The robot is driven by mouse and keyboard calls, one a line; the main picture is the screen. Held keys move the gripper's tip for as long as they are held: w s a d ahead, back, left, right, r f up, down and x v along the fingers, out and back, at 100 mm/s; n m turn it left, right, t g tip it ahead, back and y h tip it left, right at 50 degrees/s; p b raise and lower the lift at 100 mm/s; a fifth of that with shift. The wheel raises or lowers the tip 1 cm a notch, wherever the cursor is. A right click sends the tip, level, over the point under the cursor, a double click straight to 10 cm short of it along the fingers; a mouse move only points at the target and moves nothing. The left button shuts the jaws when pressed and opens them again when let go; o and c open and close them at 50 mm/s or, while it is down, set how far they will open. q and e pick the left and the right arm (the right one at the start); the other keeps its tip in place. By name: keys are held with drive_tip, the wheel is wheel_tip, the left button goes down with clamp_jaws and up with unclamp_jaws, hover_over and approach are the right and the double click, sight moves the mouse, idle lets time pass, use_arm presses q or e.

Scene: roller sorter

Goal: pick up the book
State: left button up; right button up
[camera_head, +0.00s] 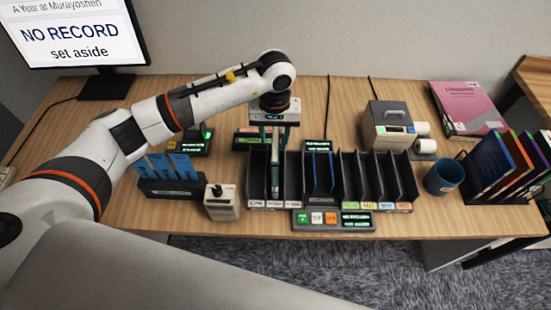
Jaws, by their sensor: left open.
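My left arm reaches in from the left and my left gripper (275,138) points down over the left part of a black slotted sorter (292,203). Its fingers are apart. A thin teal-edged book (275,172) stands upright in a left slot, directly below and between the fingers; I cannot tell whether they touch it. A thin dark blue item (319,178) stands in a slot to its right. The slots further right look empty. A pink book (464,105) lies flat at the back right of the desk. My right gripper is not in view.
A small label printer (388,123), a dark blue mug (443,177) and a rack of upright books (505,165) stand to the right. A tray with blue cards (172,182) and a small beige device (222,203) sit left of the sorter. A monitor (75,42) stands back left.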

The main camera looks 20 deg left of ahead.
sight(276, 141)
use_arm(q)
wheel_tip(276, 141, down, 4)
drive_tip(key=p, duration=0.2)
drive_tip(key=shift+w+p, duration=0.1)
drive_tip(key=shift+p, duration=0.2)
drive_tip(key=shift+f, duration=0.75)
drive_tip(key=shift+w+r, duration=0.1)
clamp_jaws()
